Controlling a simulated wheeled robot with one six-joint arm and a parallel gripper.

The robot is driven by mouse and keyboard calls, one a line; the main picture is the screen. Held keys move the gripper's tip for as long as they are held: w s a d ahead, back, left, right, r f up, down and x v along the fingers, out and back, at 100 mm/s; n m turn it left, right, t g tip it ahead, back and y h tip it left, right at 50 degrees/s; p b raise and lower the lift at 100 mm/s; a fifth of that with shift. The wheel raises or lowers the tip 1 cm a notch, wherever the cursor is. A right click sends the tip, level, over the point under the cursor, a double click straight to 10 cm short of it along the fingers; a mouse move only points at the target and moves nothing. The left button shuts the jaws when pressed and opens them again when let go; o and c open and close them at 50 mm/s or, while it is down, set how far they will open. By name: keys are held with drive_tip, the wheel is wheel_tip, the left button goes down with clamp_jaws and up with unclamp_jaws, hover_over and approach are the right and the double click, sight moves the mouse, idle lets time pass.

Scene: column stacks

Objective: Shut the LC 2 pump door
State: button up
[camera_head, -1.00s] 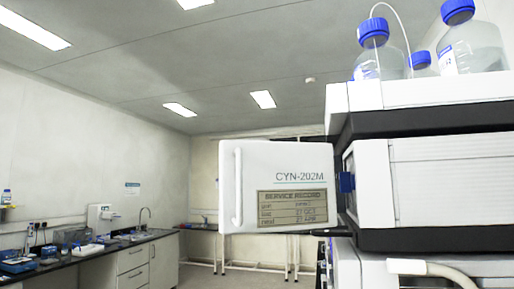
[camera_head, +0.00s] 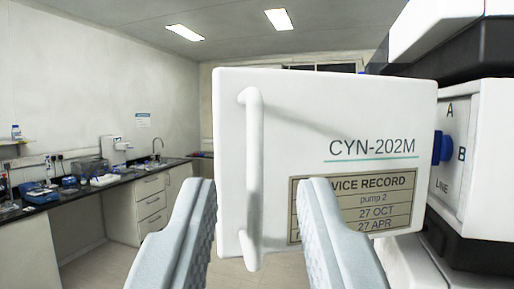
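The pump door (camera_head: 300,120) is a white panel marked CYN-202M, with a service record label (camera_head: 385,208) that reads "pump 2". It stands open, swung out to the left of the instrument stack (camera_head: 470,150). Its white vertical bar handle (camera_head: 254,175) is near its left edge. My gripper (camera_head: 258,195) is open in front of the door. Its two fingers stand left and right of the handle in the picture, with a gap on both sides. Whether the fingertips reach as deep as the handle, I cannot tell. The right finger covers part of the label.
More stack modules rise above and below at the right. A lab bench (camera_head: 110,185) with small equipment runs along the left wall. Open floor lies between.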

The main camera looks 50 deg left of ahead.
drive_tip(key=shift+w+a+r, duration=0.25)
drive_tip(key=shift+w+a, duration=0.05)
drive_tip(key=shift+a, duration=0.15)
clamp_jaws()
drive_tip(key=shift+a, duration=0.15)
